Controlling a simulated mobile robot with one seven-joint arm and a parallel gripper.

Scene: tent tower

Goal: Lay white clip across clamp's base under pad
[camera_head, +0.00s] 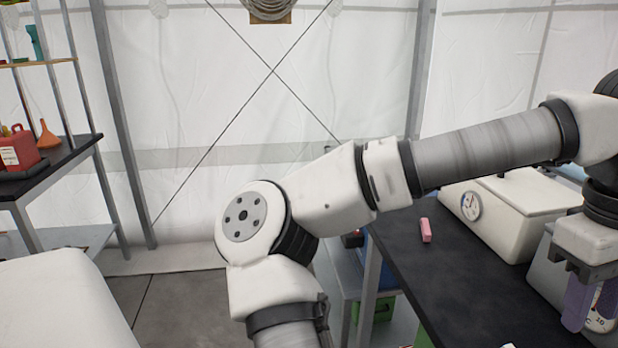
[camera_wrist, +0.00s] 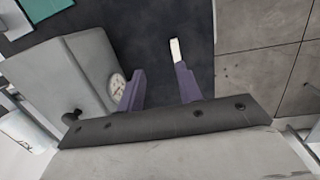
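My gripper (camera_wrist: 160,78) points down over the black table, its two purple fingers spread apart with nothing between them. In the head view my gripper (camera_head: 590,308) is at the lower right, beside a grey device with a dial. A narrow white piece, seemingly the white clip (camera_wrist: 175,49), shows in the wrist view just beyond the right fingertip, near the table's right edge. Whether the finger touches it cannot be told. A small pale tip at the bottom edge of the head view may be the same piece. I cannot make out the clamp or its pad.
A cream dial scale (camera_head: 510,212) and a pink block (camera_head: 426,230) are on the black table (camera_head: 440,285). The grey dial device (camera_wrist: 75,72) stands close left of my fingers in the wrist view. A teal item (camera_wrist: 45,8) lies beyond it. A shelf with a red can (camera_head: 18,150) stands left.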

